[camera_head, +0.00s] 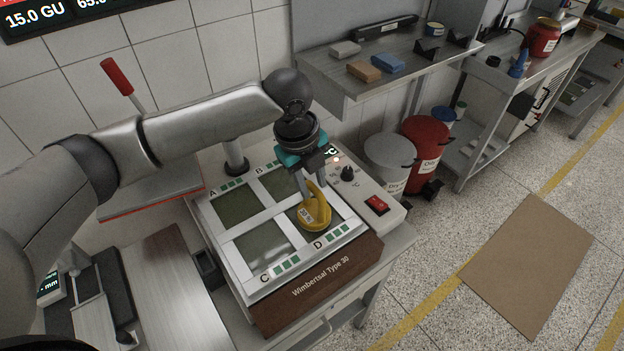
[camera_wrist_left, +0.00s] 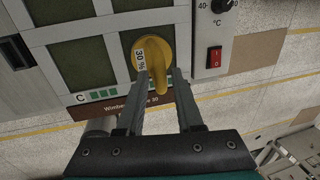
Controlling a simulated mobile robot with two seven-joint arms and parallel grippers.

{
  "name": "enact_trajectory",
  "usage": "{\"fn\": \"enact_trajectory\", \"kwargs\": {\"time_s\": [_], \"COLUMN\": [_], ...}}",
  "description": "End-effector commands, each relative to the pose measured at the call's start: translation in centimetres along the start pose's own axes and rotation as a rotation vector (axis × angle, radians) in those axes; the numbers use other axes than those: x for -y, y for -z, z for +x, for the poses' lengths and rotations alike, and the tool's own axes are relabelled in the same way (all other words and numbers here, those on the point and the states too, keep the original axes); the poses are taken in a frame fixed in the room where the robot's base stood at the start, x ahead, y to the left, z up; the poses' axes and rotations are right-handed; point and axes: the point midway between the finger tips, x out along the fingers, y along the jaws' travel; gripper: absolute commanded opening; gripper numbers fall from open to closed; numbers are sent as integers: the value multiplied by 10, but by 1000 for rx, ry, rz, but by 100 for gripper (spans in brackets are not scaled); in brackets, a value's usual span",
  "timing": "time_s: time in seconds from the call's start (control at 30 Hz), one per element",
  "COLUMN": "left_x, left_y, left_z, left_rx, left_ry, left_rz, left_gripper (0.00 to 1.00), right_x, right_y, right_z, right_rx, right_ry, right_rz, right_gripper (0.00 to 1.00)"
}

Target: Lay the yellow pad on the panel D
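The yellow pad (camera_head: 313,215) is rounded, with a raised tab and a white label reading "30 %" in the left wrist view (camera_wrist_left: 151,45). It is over panel D (camera_head: 333,214), the dark square at the front right of the white-framed plate. I cannot tell whether it touches the panel. My left gripper (camera_head: 312,190) is above the pad, pointing down. The pad hides much of panel D. My right gripper is not in view.
Panels A (camera_head: 235,208), B (camera_head: 279,187) and C (camera_head: 263,248) are bare. A control strip with a knob (camera_head: 347,174) and red switch (camera_head: 377,204) lies to the right. A red-handled lever (camera_head: 118,77) stands at the left. Bins (camera_head: 388,163) stand beyond the bench.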

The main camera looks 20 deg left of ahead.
Motion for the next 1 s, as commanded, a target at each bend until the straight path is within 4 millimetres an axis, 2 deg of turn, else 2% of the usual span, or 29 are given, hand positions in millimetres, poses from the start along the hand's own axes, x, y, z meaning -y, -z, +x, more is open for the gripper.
{"fn": "enact_trajectory", "kwargs": {"time_s": [0.03, 0.1, 0.37, 0.47, 0.57, 0.8, 1.0], "left_x": [0, 0, 0, 1, 1, 2, 2], "left_y": [0, 0, 0, 0, -1, -1, 0], "left_z": [0, 0, -1, -8, -24, -77, -110], "left_rx": [0, 0, 0, 1, 2, 3, 2], "left_ry": [0, 0, 1, 3, 3, 4, 3], "left_rz": [0, 0, 0, 1, 1, 1, 0], "left_gripper": [42, 49, 49, 49, 49, 49, 49], "right_x": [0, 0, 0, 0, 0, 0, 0], "right_y": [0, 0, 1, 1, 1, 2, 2], "right_z": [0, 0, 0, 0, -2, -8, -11], "right_rx": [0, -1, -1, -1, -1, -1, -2], "right_ry": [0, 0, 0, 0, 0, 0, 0], "right_rz": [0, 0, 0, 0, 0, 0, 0], "right_gripper": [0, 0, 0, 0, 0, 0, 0]}}
